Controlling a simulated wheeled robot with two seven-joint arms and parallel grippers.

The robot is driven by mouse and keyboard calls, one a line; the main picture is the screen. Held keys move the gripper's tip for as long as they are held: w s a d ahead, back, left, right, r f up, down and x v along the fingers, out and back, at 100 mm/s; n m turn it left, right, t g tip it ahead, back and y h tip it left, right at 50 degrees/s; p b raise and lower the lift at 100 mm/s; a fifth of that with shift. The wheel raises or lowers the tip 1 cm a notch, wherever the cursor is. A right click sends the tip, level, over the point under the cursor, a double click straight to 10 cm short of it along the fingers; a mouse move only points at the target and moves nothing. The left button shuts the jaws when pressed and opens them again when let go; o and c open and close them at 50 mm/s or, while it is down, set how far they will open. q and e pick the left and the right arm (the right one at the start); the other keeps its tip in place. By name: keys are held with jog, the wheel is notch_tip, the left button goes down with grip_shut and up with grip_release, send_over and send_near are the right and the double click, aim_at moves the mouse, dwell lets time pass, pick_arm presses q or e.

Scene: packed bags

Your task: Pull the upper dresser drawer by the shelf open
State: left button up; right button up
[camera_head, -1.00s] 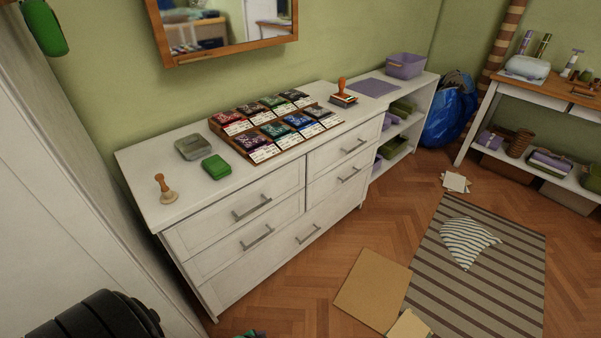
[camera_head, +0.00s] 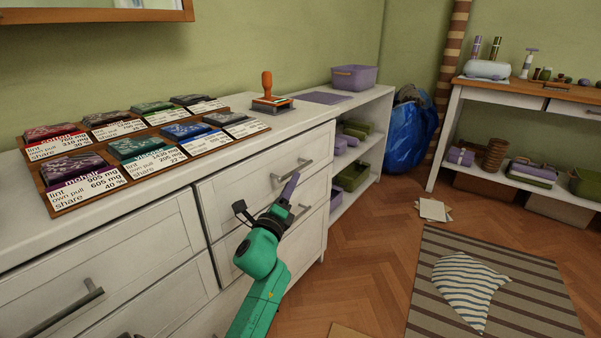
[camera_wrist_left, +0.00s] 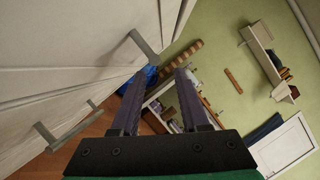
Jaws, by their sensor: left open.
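The upper dresser drawer by the shelf (camera_head: 240,190) is white and looks shut, at the right end of the white dresser. Its grey bar handle (camera_head: 306,169) also shows in the left wrist view (camera_wrist_left: 146,46), just beyond the fingertips. My left gripper (camera_head: 292,184) is in front of this drawer, just below the handle in the head view. Its two purple fingers (camera_wrist_left: 161,74) are open and apart, with nothing held between them. The lower drawer's handle (camera_head: 300,214) is partly hidden behind the gripper. My right gripper is not in view.
A sample rack (camera_head: 150,140) and a stamp (camera_head: 268,95) stand on the dresser top. A low white shelf (camera_head: 372,110) with a purple basket (camera_head: 355,77) adjoins on the right. A blue bag (camera_head: 410,135) stands beyond it. The wooden floor in front is mostly clear up to the striped rug (camera_head: 440,300).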

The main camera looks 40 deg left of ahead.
aim_at(299, 168)
pick_arm(q)
jog(key=b+x, duration=0.1)
jog(key=x, duration=0.6)
jog(key=shift+w+a+f, duration=0.1)
jog(key=shift+w+a, duration=0.1)
jog(key=shift+w, duration=0.1)
grip_shut()
jog(key=shift+f, duration=0.1)
dwell(0.8)
